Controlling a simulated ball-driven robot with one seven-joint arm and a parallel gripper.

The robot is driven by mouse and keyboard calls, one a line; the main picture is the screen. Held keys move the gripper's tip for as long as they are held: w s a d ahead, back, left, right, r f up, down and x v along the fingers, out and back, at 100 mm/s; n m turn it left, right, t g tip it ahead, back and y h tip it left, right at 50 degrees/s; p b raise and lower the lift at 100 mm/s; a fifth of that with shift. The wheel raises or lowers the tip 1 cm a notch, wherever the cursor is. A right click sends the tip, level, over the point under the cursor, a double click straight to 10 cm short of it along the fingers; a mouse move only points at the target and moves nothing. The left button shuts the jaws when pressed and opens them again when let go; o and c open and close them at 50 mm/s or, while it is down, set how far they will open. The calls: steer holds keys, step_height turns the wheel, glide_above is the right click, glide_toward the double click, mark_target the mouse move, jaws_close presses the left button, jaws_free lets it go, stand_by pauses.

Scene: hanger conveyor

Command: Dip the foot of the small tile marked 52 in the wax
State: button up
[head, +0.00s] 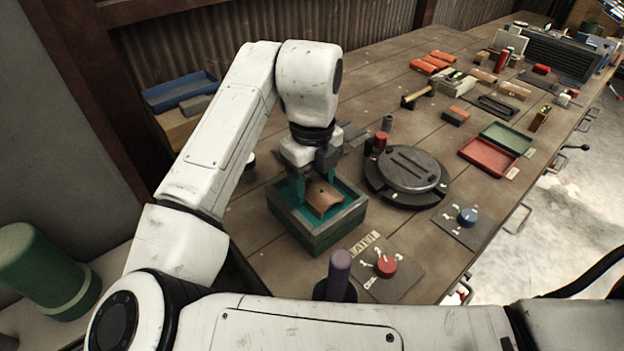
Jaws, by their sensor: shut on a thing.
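A small brown tile (324,197) is at the mouth of a square dark box (318,238) with a teal inside. Its lower part looks to be within the box's rim; I cannot tell how deep it goes. No number can be read on it. My gripper (316,180) points down over the box and is shut on the brown tile. The teal surface inside the box may be the wax, but the tile and fingers hide part of it.
Right of the box is a round dark turntable-like disc (407,172). In front are a red knob (386,266) on a plate and a purple-topped handle (340,268). A blue knob (467,217), a red tray (487,160) and a green tray (506,138) lie further right.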

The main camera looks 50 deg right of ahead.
mark_target(312, 183)
steer(key=shift+r+p, duration=0.75)
steer(key=shift+r, duration=0.3)
stand_by(0.6)
steer(key=shift+r+p, duration=1.9)
steer(key=shift+r, duration=0.55)
